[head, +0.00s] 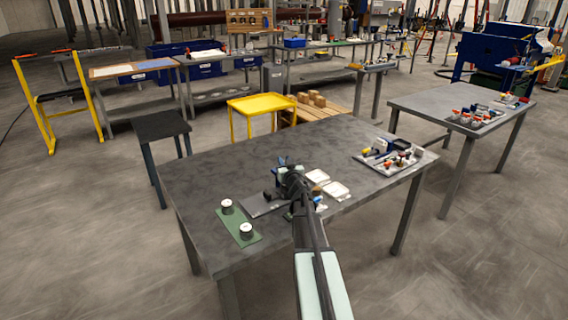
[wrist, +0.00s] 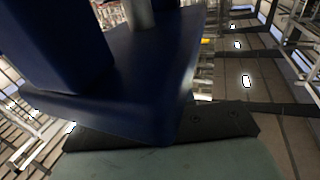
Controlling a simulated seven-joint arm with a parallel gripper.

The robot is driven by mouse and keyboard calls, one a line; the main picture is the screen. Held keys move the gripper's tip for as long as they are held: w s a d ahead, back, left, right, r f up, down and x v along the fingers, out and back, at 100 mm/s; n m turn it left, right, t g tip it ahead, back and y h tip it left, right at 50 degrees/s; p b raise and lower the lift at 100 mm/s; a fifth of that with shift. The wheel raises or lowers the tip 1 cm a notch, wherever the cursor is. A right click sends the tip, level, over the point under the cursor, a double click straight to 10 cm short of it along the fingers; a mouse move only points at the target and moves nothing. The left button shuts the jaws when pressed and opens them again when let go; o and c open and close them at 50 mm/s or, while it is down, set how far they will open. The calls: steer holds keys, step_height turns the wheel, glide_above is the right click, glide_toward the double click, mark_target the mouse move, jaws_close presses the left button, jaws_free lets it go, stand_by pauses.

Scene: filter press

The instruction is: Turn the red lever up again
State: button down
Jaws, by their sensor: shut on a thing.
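My gripper (head: 290,192) is at the middle of the grey table (head: 200,175), at a small dark device (head: 284,166) that my arm largely covers. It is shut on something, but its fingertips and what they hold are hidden. I cannot make out the red lever in either view. In the wrist view a large dark blue body (wrist: 150,75) fills the upper left, very close to the camera, with a pale metal cylinder (wrist: 139,14) behind it. The wrist view looks up toward the ceiling.
A green plate (head: 238,228) with two white-topped round pieces lies at the left front of the table. A tray (head: 368,160) with small coloured parts stands at the right. The table's left part is clear.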

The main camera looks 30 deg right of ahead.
steer(key=shift+m+h, duration=0.4)
steer(key=shift+h, duration=0.2)
steer(key=c, duration=1)
jaws_free()
steer(key=shift+c, duration=0.2)
steer(key=shift+s, duration=0.1)
steer(key=v, duration=1.3)
steer(key=shift+s+r, duration=0.2)
steer(key=shift+s, duration=0.1)
steer(key=shift+a, duration=0.15)
